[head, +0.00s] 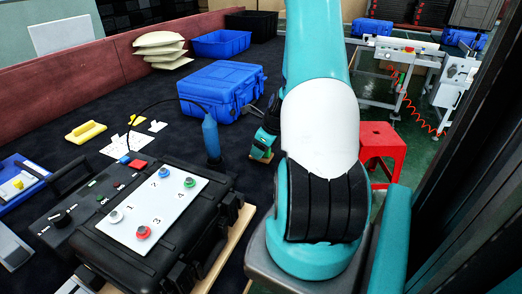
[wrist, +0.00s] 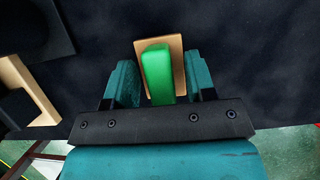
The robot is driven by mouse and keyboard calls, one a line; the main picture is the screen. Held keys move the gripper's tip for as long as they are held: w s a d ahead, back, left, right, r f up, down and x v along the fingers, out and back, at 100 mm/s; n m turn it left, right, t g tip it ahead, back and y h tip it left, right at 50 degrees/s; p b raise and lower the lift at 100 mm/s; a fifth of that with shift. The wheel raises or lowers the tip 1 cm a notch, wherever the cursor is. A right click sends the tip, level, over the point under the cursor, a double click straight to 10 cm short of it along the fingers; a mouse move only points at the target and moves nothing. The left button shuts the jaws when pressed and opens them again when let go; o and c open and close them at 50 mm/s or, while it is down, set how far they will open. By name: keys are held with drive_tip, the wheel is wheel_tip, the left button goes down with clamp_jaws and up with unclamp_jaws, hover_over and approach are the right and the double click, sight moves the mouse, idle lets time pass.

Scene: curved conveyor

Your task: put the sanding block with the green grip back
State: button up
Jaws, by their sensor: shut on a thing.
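The sanding block has a tan base (wrist: 173,45) and a green grip (wrist: 157,78). In the wrist view it sits between the two teal fingers of my gripper (wrist: 161,78), which is shut on the green grip. In the head view my gripper (head: 268,137) is partly hidden behind my arm, and the block's tan base (head: 261,156) shows just below it. The block is over the dark table near its right edge. I cannot tell whether its base touches the surface.
A black case with a white numbered panel (head: 150,210) stands in front left. A yellow-handled tool (head: 86,132) lies farther left. A red stool (head: 381,150) is at right.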

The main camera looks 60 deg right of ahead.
drive_tip(key=shift+f, duration=0.35)
drive_tip(key=o, duration=0.9)
drive_tip(key=shift+f, duration=0.1)
drive_tip(key=p+v, duration=0.1)
drive_tip(key=v, duration=1.1)
drive_tip(key=shift+w, duration=0.1)
